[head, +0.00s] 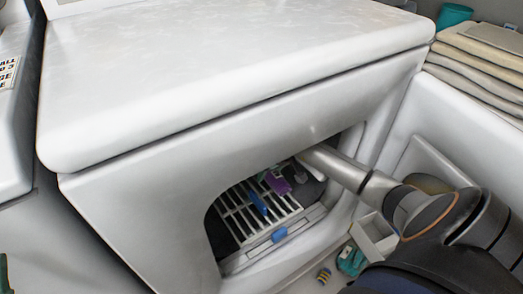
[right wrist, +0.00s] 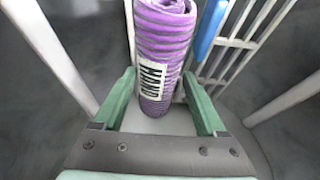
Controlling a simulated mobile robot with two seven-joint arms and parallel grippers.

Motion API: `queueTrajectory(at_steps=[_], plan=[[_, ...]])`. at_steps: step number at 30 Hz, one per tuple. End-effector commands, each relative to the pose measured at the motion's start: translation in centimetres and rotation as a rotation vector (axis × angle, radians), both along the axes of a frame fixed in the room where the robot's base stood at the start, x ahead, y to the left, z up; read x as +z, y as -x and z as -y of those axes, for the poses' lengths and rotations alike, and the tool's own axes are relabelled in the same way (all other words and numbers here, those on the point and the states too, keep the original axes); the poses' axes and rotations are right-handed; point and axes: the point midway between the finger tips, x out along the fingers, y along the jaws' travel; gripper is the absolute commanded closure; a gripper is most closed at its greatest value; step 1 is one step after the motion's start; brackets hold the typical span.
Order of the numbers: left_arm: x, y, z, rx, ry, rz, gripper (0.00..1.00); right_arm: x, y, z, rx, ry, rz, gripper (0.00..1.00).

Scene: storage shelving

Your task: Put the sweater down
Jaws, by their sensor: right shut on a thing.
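A purple striped rolled sweater (right wrist: 165,30) with a black-and-white label stands between the green fingers of my right gripper (right wrist: 158,76) in the right wrist view. The gripper is shut on it. In the head view the sweater (head: 279,184) is a small purple patch inside the opening of a white cabinet-like unit (head: 160,195), above a metal rack (head: 237,222). My right arm reaches into that opening from the right, and the right gripper (head: 270,174) is small and partly hidden there. I cannot tell whether the sweater touches the rack. My left gripper cannot be made out.
A blue item (head: 257,202) lies on the rack, and another blue piece (head: 279,234) is at its front edge. The opening's rim is close around my arm. Folded beige cloths (head: 482,60) and a teal cup (head: 453,16) are at the upper right. A grey bin (head: 373,238) stands below my arm.

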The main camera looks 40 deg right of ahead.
Motion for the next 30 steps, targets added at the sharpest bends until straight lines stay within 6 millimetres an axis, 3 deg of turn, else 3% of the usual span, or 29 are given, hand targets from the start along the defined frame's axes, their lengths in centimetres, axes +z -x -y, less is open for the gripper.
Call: queueTrajectory(at_steps=[1, 8, 16, 28, 29, 30], plan=[[-1.4, 0.0, 0.1, 0.003, -0.005, -0.002, 0.5, -1.5, -0.1, 0.0, -0.001, -0.002, 0.003, 1.0], [-2.5, -0.1, 0.3, 0.008, -0.018, -0.006, 0.5, -3.0, -0.1, 0.0, 0.0, 0.001, 0.004, 1.0], [-5.3, -0.2, 0.6, 0.018, -0.039, -0.013, 0.5, -6.4, -0.1, 0.0, -0.001, -0.001, 0.004, 1.0], [-5.6, -0.2, 0.7, 0.019, -0.044, -0.014, 0.5, -6.6, -0.1, 0.1, 0.001, 0.003, 0.004, 1.0], [-5.6, -0.2, 0.7, 0.019, -0.044, -0.014, 0.5, -6.7, 0.0, 0.1, 0.0, 0.002, 0.002, 0.25], [-5.5, -0.2, 0.7, 0.019, -0.046, -0.013, 0.5, -6.6, 0.0, 0.1, 0.0, 0.001, 0.002, 0.21]])
